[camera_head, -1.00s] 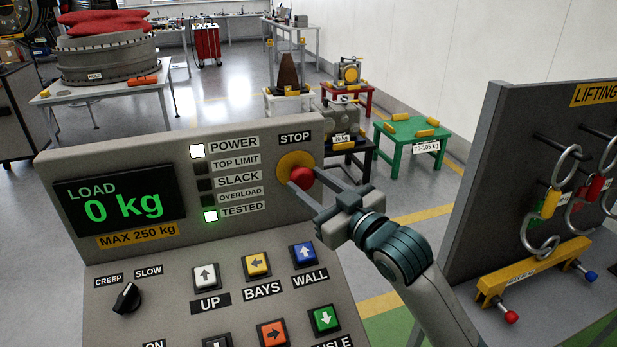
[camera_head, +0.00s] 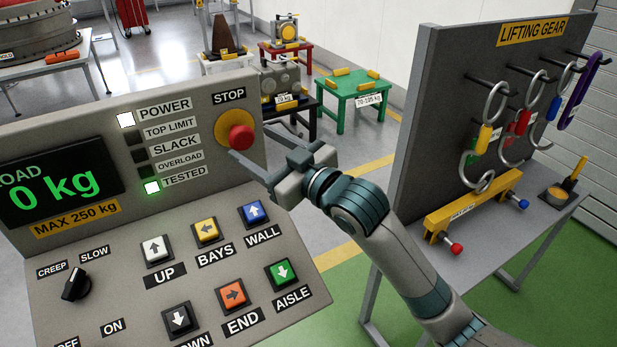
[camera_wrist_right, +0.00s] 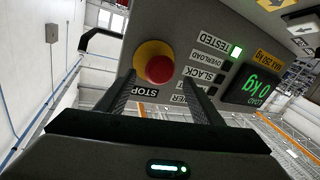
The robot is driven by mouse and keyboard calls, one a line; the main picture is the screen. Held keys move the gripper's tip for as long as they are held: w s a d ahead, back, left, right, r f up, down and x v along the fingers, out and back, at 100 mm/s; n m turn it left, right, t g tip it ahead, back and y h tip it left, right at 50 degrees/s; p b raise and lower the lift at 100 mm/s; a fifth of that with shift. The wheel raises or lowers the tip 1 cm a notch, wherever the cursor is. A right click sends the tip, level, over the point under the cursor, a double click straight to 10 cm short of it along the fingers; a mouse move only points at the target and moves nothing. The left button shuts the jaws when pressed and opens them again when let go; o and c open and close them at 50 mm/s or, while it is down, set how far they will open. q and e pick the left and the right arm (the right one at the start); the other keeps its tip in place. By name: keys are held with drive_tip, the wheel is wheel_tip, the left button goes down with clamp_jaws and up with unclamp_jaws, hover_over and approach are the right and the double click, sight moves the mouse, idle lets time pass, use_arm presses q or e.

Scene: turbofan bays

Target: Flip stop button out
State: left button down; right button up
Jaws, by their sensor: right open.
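The red stop button (camera_head: 241,138) sits on a round yellow base (camera_head: 229,121) under the STOP label, at the upper right of the grey control panel (camera_head: 205,174). My right gripper (camera_head: 250,140) is open, with one finger below and left of the red cap and the other to its right. In the right wrist view the red cap (camera_wrist_right: 159,69) shows between the two fingertips (camera_wrist_right: 158,80), with gaps on both sides. I cannot tell how close the tips are to the panel face. My left gripper is not in view.
Below lie push buttons such as UP (camera_head: 157,249) and a black selector knob (camera_head: 76,284). The load display (camera_head: 55,187) reads 0 kg. A lifting gear board (camera_head: 440,130) with hanging hooks stands to the right. A green table (camera_head: 350,87) is behind.

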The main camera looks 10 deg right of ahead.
drive_tip(key=p+v, duration=0.7)
drive_tip(key=v, duration=0.8)
drive_tip(key=shift+s, duration=0.2)
idle(0.5)
